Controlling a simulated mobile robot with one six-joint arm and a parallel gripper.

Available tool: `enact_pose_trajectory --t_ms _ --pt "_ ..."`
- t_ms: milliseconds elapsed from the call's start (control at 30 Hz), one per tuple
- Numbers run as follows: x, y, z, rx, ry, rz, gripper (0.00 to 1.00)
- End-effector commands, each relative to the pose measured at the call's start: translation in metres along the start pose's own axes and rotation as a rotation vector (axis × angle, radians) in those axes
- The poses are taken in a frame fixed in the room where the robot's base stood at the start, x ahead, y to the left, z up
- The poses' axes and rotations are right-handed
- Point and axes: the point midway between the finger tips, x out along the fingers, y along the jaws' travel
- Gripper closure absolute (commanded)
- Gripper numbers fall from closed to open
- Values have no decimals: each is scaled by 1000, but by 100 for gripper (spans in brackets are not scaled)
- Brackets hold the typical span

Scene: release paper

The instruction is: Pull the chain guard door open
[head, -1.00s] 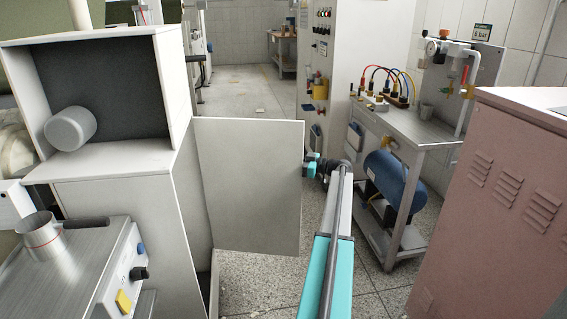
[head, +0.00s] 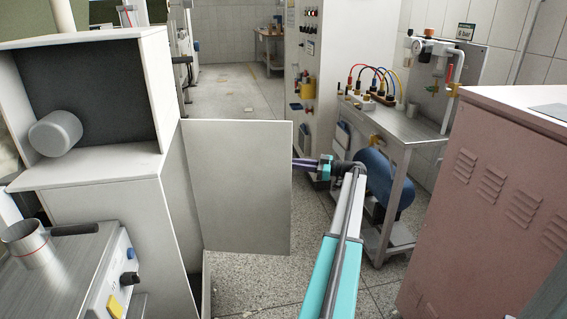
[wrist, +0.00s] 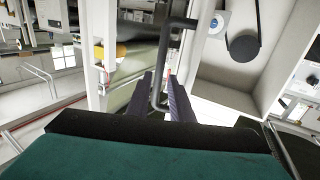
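The chain guard door (head: 240,185) is a flat whitish panel. It stands swung out from the tall white cabinet (head: 118,215) at left. My gripper (head: 305,163) is just right of the door's free edge, its dark purple fingers pointing left toward it. In the wrist view a black bar handle (wrist: 163,58) runs down between the two fingers of my gripper (wrist: 162,88). The fingers stand apart with a gap around the bar, so the gripper looks open. The handle is hidden in the head view. The wrist view also shows a dark pulley and belt (wrist: 243,45) in a pale housing.
A metal bench (head: 405,128) with coloured hoses and a blue tank (head: 385,185) stands right of my arm. A pink louvred cabinet (head: 490,190) is at far right. A steel machine (head: 60,265) is at front left. Speckled floor (head: 255,285) is clear below the door.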

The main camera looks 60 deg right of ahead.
Motion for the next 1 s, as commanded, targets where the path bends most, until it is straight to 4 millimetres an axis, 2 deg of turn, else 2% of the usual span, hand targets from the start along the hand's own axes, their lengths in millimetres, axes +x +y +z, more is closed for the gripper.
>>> enact_pose_trajectory --t_ms 100,300,667,800,1000 --pt "-18 0 0 0 0 0 80" --pt "-35 0 0 0 0 -1 80" --pt "-38 -1 0 0 0 -3 80" --pt "-38 0 0 -3 0 1 100" --pt "-38 8 12 -10 -49 49 100"
